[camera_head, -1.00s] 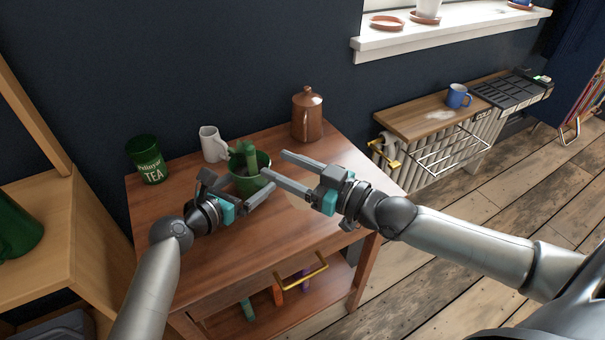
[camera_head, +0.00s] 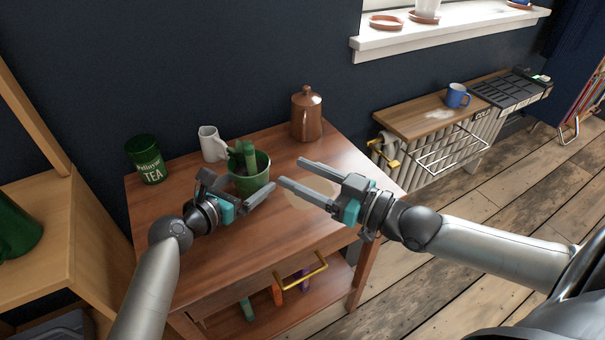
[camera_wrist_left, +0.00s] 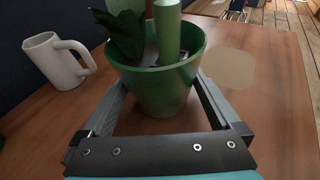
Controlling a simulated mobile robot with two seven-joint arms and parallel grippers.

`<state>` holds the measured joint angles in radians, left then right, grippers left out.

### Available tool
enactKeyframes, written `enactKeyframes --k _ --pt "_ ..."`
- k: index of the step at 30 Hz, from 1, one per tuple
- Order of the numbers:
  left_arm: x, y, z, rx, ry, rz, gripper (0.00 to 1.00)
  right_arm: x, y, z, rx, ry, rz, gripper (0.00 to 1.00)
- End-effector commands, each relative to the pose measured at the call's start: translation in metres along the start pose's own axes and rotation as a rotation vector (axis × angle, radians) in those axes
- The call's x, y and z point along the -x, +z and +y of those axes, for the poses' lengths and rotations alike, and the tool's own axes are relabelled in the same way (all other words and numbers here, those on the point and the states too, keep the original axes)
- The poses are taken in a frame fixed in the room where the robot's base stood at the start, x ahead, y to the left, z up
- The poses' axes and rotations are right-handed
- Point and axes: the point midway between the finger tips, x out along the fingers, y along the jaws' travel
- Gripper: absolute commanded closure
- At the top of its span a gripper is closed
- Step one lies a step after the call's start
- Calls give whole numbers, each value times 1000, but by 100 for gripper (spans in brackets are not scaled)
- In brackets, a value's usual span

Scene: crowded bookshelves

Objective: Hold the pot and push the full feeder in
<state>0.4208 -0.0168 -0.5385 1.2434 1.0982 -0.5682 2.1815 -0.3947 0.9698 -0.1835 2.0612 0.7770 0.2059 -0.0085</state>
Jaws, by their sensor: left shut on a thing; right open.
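The green pot (camera_head: 262,178) stands upright on the wooden table, with a dark leafy plant in it. A green cylindrical feeder (camera_head: 247,155) stands upright in the pot; how deep it sits is hidden. In the left wrist view the pot (camera_wrist_left: 155,88) is between my left fingers, and the feeder (camera_wrist_left: 167,30) rises from its middle. My left gripper (camera_head: 240,198) is shut on the pot from the front. My right gripper (camera_head: 291,174) is open and empty, to the right of the pot and apart from it, its fingers pointing left.
A white mug (camera_head: 212,143), a green tea tin (camera_head: 147,160) and a brown lidded pot (camera_head: 306,115) stand along the table's back. A pale round patch (camera_head: 300,195) lies on the table (camera_head: 235,250) below the right fingers. The table's front is clear.

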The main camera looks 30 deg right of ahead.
Motion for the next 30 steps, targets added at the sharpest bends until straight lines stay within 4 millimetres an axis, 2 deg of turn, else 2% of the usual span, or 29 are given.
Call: enactKeyframes --k 10,11,22,30 --pt "0 -1 0 0 0 2 35 0 0 0 0 1 0 41" --pt "0 -1 0 0 0 2 0 0 0 0 0 1 0 41" --pt "4 -1 0 0 0 0 0 0 0 0 0 1 0 41" --pt "33 -2 0 0 1 1 0 0 0 0 0 0 0 41"
